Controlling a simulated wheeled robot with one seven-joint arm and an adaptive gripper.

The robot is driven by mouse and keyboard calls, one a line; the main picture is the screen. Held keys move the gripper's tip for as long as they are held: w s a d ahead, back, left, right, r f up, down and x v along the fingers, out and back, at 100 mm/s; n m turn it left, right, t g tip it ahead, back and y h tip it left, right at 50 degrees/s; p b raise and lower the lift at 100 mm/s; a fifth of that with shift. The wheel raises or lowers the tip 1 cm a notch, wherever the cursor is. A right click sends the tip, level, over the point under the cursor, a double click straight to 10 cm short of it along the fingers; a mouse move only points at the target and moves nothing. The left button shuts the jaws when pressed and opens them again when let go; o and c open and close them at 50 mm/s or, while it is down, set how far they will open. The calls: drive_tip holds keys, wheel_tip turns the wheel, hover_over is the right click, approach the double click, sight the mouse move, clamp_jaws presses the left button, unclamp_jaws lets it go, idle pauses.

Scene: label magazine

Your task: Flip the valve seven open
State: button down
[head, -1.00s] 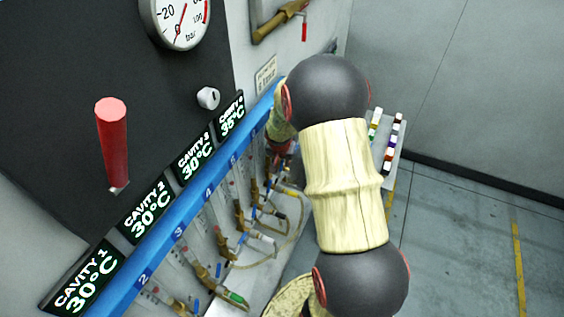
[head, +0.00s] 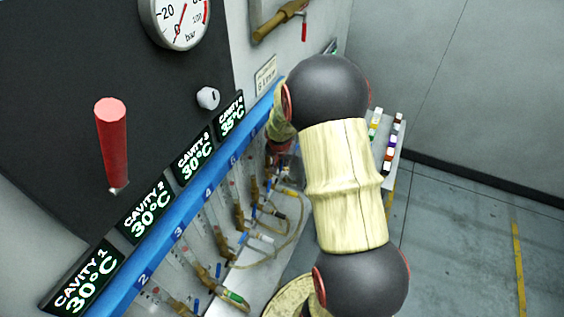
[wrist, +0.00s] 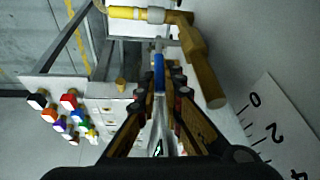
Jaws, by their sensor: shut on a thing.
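In the wrist view my gripper (wrist: 161,92) is shut on a thin lever with a blue grip (wrist: 159,70). The blue part shows between and just beyond the fingertips. A brass valve body (wrist: 201,62) is right beside it, with a yellow fitting (wrist: 126,12) and a grey collar above. I cannot read a number on this valve. In the head view my arm covers the far end of the valve row, so valve seven and my gripper are hidden there.
The blue numbered rail (head: 183,222) runs along the wall above several brass valves (head: 203,272). A red handle (head: 112,143) sticks out of the dark panel. A rack of coloured blocks (wrist: 68,112) stands near my gripper. A graduated scale (wrist: 275,125) is close on the right.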

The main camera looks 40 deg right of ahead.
drive_tip(key=b, duration=0.3)
drive_tip(key=shift+a+f, duration=0.1)
drive_tip(key=shift+f, duration=0.05)
drive_tip(key=h+b, duration=0.1)
drive_tip(key=b, duration=0.5)
drive_tip(key=a+b, duration=0.1)
drive_tip(key=b, duration=0.5)
drive_tip(key=shift+s+r+t+h, duration=0.1)
drive_tip(key=shift+r+t+h, duration=0.1)
drive_tip(key=shift+t+h, duration=0.2)
drive_tip(key=h+b, duration=0.1)
drive_tip(key=b, duration=0.5)
drive_tip(key=a+t+b, duration=0.1)
drive_tip(key=b, duration=0.5)
drive_tip(key=shift+s+h, duration=0.25)
drive_tip(key=shift+h, duration=0.15)
drive_tip(key=shift+s+r+b, duration=0.1)
drive_tip(key=shift+r+b, duration=0.05)
drive_tip(key=shift+b, duration=0.8)
drive_tip(key=shift+r, duration=0.1)
drive_tip(key=c, duration=2.2)
unclamp_jaws()
drive_tip(key=shift+a, duration=0.1)
drive_tip(key=v, duration=1.2)
drive_tip(key=shift+a, duration=0.2)
